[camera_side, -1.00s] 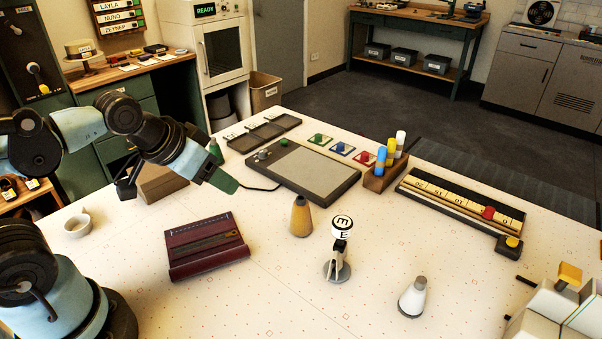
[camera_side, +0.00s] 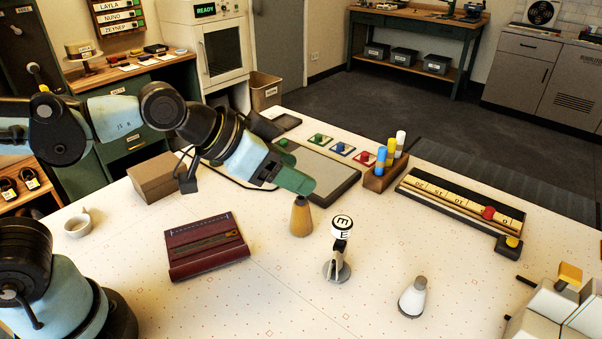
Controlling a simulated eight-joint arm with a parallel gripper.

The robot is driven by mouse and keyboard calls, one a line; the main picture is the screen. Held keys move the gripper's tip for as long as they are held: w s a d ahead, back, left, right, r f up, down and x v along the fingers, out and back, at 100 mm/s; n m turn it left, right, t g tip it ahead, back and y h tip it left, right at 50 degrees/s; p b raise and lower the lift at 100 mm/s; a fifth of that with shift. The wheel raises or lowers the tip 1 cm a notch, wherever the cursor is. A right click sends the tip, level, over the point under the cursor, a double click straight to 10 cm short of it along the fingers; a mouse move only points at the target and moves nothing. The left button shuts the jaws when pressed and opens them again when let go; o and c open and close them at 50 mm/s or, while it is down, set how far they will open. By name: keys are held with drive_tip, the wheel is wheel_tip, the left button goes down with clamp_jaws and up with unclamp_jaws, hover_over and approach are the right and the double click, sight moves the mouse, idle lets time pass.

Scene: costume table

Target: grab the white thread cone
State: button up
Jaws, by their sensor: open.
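A small stand with a white lettered head (camera_side: 338,250) is between the two cones.
A maroon case (camera_side: 206,247) lies at the left, near a white cup (camera_side: 77,225) and a brown box (camera_side: 157,177). Behind are a grey pad (camera_side: 318,166), a wooden block with coloured pegs (camera_side: 378,178) and a ruler board (camera_side: 455,208). A white machine (camera_side: 560,310) is at the right edge.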

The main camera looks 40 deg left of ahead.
drive_tip(key=s+d+m+h, duration=0.2)
drive_tip(key=d+m+h, duration=0.25)
drive_tip(key=d, duration=0.95)
approach(416, 282)
drive_tip(key=shift+x, duration=4.7)
clamp_jaws()
